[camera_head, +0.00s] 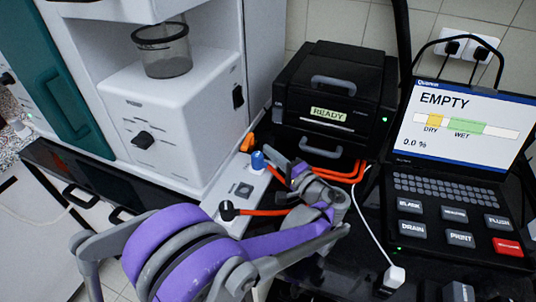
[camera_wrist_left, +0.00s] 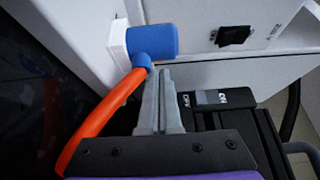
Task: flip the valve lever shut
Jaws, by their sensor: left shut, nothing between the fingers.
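A blue valve part (camera_head: 258,160) sits on the narrow white strip beside the white machine. In the left wrist view, it is a blue cylinder (camera_wrist_left: 152,41) on a white block, with a smaller blue piece below it joined to an orange hose (camera_wrist_left: 92,128). I cannot tell for sure which blue piece is the lever. My left gripper (camera_head: 284,165) is shut and empty, just right of the blue part. In the left wrist view, its fingertips (camera_wrist_left: 160,72) are close below the blue piece; contact is unclear. My right gripper is not in view.
A white machine (camera_head: 165,130) with a sieve cup (camera_head: 162,50) stands left. A black box (camera_head: 330,95) reading READY is behind. A laptop-like console (camera_head: 455,150) showing EMPTY is at right. Orange hoses and a white cable (camera_head: 376,232) run near my arm.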

